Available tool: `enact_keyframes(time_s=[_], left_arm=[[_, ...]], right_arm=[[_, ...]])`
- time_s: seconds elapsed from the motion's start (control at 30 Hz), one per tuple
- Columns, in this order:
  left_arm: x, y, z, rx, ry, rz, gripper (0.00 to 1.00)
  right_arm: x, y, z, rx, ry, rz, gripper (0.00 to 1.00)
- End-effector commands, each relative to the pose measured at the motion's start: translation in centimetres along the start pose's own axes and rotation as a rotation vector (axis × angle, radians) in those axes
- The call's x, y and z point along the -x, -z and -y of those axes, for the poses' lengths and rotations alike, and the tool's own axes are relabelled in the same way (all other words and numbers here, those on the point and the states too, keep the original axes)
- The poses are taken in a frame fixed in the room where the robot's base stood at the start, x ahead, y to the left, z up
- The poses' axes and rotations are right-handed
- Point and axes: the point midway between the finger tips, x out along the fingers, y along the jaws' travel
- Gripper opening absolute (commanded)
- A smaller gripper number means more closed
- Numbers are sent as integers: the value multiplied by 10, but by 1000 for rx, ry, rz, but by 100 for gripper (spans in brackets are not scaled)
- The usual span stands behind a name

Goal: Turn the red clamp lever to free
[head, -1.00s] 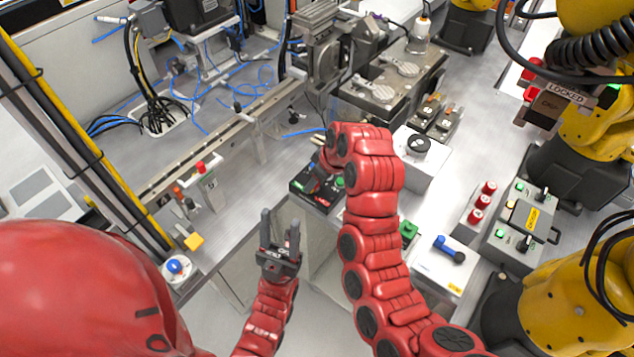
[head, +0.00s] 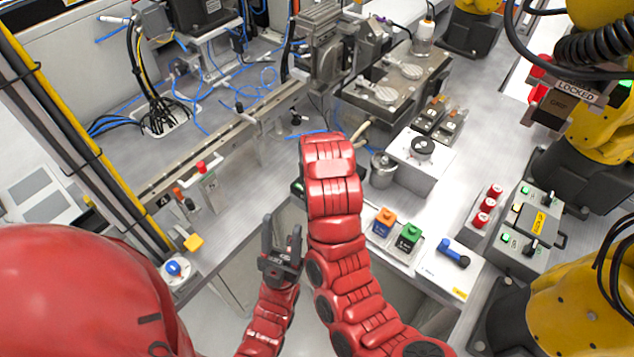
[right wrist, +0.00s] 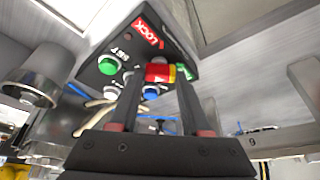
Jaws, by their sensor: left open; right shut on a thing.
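The red clamp lever (right wrist: 157,73) is on a dark control box (right wrist: 160,28) in the right wrist view. The box has a red LOCK label, a green button (right wrist: 108,64), a blue button and a pale button. My right gripper (right wrist: 157,85) has its fingers on either side of the lever and is shut on it. The lever is partly covered by the fingers. In the head view my right arm hides the lever and that gripper; only an edge of the box (head: 297,188) shows. My left gripper (head: 282,238) is open and empty, its fingers upward, clear of the bench.
Orange (head: 384,221) and green (head: 408,236) switches and a blue-handled switch (head: 453,251) stand right of my right arm. A metal cylinder (head: 382,170) and a white box with a black knob (head: 422,148) are behind. A rail (head: 225,140) lies at left.

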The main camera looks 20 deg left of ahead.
Motion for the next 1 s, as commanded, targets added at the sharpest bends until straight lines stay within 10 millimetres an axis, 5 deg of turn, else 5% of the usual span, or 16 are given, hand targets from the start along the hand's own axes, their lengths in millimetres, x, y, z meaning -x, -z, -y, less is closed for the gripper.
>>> enact_keyframes(time_s=[0.57,0.6,0.7,0.77,1.0], left_arm=[[1,0,0,0,0,0,50],[1,0,0,0,0,0,50],[1,0,0,0,0,0,50],[1,0,0,0,0,0,50],[1,0,0,0,0,0,50]], right_arm=[[-1,-1,1,-31,-13,3,0],[-1,-1,1,-31,-13,3,51],[-1,-1,0,-31,-13,2,69],[0,0,0,-30,-13,2,78],[0,0,0,-30,-13,1,78]])
